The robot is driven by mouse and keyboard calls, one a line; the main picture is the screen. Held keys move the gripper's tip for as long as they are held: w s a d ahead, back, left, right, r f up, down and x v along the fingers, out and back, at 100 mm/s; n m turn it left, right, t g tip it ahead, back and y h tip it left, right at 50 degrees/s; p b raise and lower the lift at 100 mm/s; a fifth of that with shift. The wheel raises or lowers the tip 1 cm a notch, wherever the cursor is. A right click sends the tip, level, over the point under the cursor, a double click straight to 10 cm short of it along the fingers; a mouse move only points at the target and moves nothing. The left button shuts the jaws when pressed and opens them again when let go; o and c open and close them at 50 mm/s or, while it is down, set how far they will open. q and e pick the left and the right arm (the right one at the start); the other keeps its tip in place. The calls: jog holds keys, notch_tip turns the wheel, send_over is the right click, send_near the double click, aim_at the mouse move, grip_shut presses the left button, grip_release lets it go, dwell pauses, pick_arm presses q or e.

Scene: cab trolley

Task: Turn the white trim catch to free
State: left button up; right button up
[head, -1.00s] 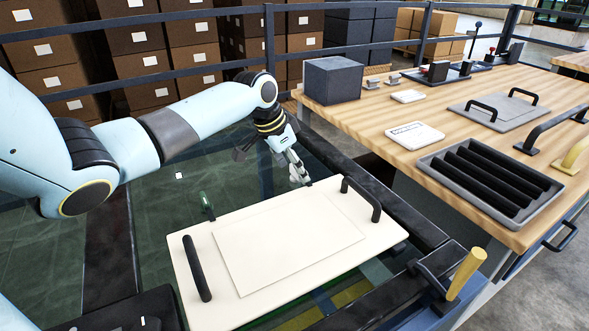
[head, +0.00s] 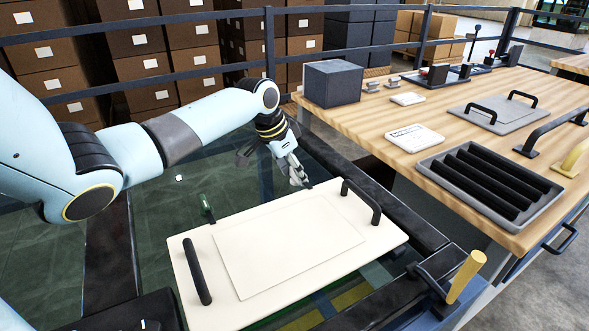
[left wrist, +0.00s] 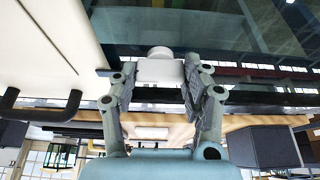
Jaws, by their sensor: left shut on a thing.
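The white trim catch (left wrist: 160,68) sits between the two fingers of my left gripper (left wrist: 158,88) in the left wrist view. The fingers touch its sides, and the gripper is shut on it. In the head view my left gripper (head: 299,176) points down at the far edge of the cream panel (head: 230,300), near its right black handle. There the catch is mostly hidden by the fingers, so its exact angle cannot be told. A dark green catch (head: 207,207) stands at the panel's far left edge. My right gripper is not in view.
The panel has a left black handle (head: 196,271) and a right black handle (head: 361,201). A wooden bench (head: 370,133) at the right holds a ribbed grey tray (head: 430,168) and a dark box (head: 332,83). A yellow grip (head: 466,275) stands at front right.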

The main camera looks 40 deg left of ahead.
pick_arm(q)
jog(key=shift+r+n+p, duration=0.2)
jog(key=shift+n+p, duration=0.1)
jog(key=shift+p, duration=0.35)
jog(key=n+y+p, duration=0.1)
jog(key=n+p, duration=0.2)
jog(key=p, duration=0.1)
jog(key=n+y+p, duration=0.1)
jog(key=n+p, duration=0.1)
jog(key=p, duration=0.1)
jog(key=shift+d+n+p, duration=0.2)
jog(key=shift+n+p, duration=0.15)
jog(key=shift+n, duration=0.05)
jog(key=shift+n+y+p, duration=0.6)
jog(key=shift+n+p, duration=0.05)
jog(key=shift+n, duration=0.25)
jog(key=shift+w+n+g+y+p, duration=0.1)
jog(key=shift+n+g+y+p, duration=0.3)
jog(key=shift+n, duration=0.5)
jog(key=n, duration=0.2)
jog(key=shift+f+n+g+y, duration=0.15)
jog(key=shift+n+g+y, duration=0.15)
jog(key=shift+n, duration=0.1)
jog(key=n+g, duration=0.1)
jog(key=n, duration=0.3)
jog(key=shift+w+d+y, duration=0.1)
jog(key=shift+y, duration=0.3)
jog(key=shift+n+g, duration=0.3)
jog(key=shift+n, duration=0.1)
jog(key=shift+b, duration=0.3)
